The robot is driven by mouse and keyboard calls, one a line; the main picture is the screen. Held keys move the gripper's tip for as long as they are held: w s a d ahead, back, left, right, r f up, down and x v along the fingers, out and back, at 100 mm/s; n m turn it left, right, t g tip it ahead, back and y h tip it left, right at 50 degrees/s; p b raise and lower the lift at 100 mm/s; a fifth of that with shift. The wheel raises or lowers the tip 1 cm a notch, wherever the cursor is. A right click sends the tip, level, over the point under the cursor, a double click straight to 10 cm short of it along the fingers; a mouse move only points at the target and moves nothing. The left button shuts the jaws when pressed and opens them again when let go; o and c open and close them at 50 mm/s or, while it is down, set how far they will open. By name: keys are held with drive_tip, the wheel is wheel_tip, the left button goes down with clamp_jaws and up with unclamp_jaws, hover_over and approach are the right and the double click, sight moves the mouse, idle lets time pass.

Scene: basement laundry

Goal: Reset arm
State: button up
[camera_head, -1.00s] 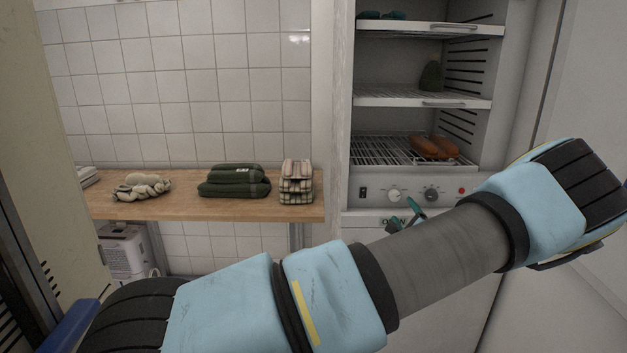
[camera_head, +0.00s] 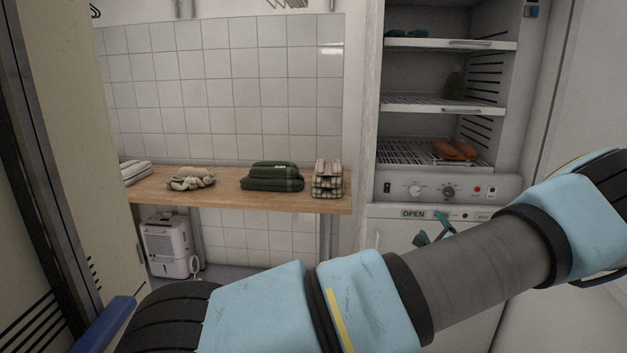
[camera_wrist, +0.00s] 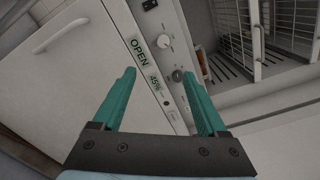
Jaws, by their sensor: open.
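My gripper (camera_wrist: 160,100) is open and empty in the wrist view. Its two green fingers stand apart in front of the drying cabinet's lower panel (camera_wrist: 70,80), which carries an "OPEN" label, and the knob strip. In the head view my gripper (camera_head: 432,228) shows small and green beyond my arm, in front of the cabinet below its knobs. My blue and grey arm crosses the lower part of the head view and hides some of the cabinet front.
The cabinet (camera_head: 440,188) stands open at its shelves, with orange-brown items (camera_head: 454,150) on the lowest rack. A wooden shelf (camera_head: 225,193) holds folded green cloth (camera_head: 272,177), a checked stack (camera_head: 327,180) and other textiles. A white dehumidifier (camera_head: 168,245) stands below. A tall pale panel is close at left.

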drive_tip(key=a+f+n+g+y, duration=0.15)
drive_tip(key=a+n+g, duration=0.9)
drive_tip(key=a, duration=1.05)
drive_tip(key=s+a+r+n+g, duration=0.2)
drive_tip(key=s+a+r+n, duration=0.1)
drive_tip(key=s+a, duration=0.3)
drive_tip(key=s+a+r+n+g+p, duration=0.1)
drive_tip(key=s+a+r+n, duration=0.2)
drive_tip(key=s+a+n, duration=0.3)
drive_tip(key=s+a+r+n+g, duration=0.2)
drive_tip(key=s+a+r+n, duration=0.2)
drive_tip(key=s, duration=0.7)
drive_tip(key=shift+s+a+g, duration=0.15)
drive_tip(key=shift+a+g, duration=0.2)
drive_tip(key=shift+a, duration=0.9)
